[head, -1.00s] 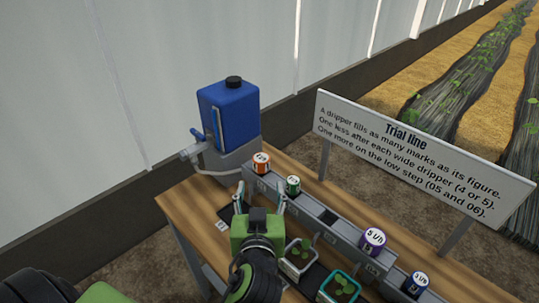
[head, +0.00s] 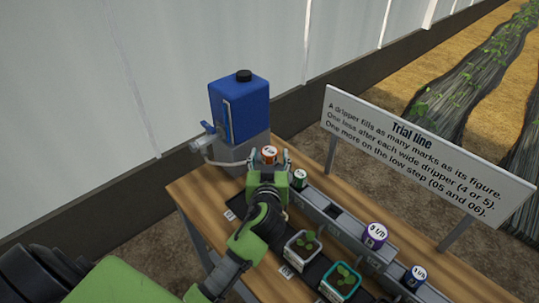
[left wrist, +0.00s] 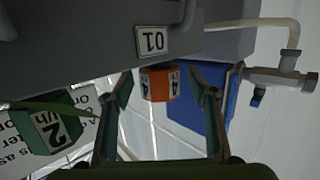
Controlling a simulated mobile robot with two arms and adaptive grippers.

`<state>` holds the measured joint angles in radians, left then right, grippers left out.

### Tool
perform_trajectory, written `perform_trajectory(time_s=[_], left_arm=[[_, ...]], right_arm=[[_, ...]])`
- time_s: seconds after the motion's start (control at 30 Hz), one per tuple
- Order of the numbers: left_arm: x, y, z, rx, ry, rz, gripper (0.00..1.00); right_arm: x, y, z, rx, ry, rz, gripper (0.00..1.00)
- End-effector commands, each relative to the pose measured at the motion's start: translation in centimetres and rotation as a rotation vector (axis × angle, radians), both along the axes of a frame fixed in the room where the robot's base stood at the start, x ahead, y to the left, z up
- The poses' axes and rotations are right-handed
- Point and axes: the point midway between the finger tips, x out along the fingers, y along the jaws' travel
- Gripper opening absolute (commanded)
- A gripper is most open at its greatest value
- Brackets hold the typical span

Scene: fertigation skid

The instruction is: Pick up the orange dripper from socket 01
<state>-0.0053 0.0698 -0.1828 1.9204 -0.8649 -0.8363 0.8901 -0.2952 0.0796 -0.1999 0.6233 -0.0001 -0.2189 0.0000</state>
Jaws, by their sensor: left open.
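The orange dripper (head: 269,153) sits at the far left end of the grey stepped rail (head: 318,200). In the left wrist view, which is upside down, the orange dripper (left wrist: 159,84) shows a white label with a 4, beside the plate marked 01 (left wrist: 153,41). My left gripper (head: 270,160) is open, with its fingers on either side of the dripper. In the left wrist view, the dripper shows between the spread fingers; I see no clear contact. Its lower part is hidden by the gripper in the head view. My right gripper is not in view.
A green dripper (head: 300,179) stands close on the right. Purple (head: 375,235) and blue (head: 415,277) drippers stand farther along. The blue tank (head: 239,108) with its tap and hose is just behind left. Potted seedlings (head: 303,245) stand in front. A sign (head: 425,155) stands behind.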

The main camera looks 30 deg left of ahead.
Motion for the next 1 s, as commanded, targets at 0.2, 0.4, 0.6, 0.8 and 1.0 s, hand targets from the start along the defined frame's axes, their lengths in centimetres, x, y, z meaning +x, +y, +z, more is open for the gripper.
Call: perform_trajectory(time_s=[0.2,0.4,0.6,0.8,1.0], left_arm=[[0.7,0.4,-0.3,0.000,0.001,0.000,0.53],[0.7,0.4,-0.2,0.000,0.001,0.000,0.32],[0.7,0.4,-0.2,0.000,0.001,0.000,0.11],[0.7,0.4,-0.1,-0.001,0.000,0.000,0.11],[0.7,0.4,2.7,-0.003,-0.006,0.001,0.11]], right_arm=[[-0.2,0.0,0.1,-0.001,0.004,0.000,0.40],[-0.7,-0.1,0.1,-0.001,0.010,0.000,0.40],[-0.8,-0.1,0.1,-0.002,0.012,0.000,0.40],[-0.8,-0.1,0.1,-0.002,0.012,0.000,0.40],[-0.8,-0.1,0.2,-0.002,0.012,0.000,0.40]])
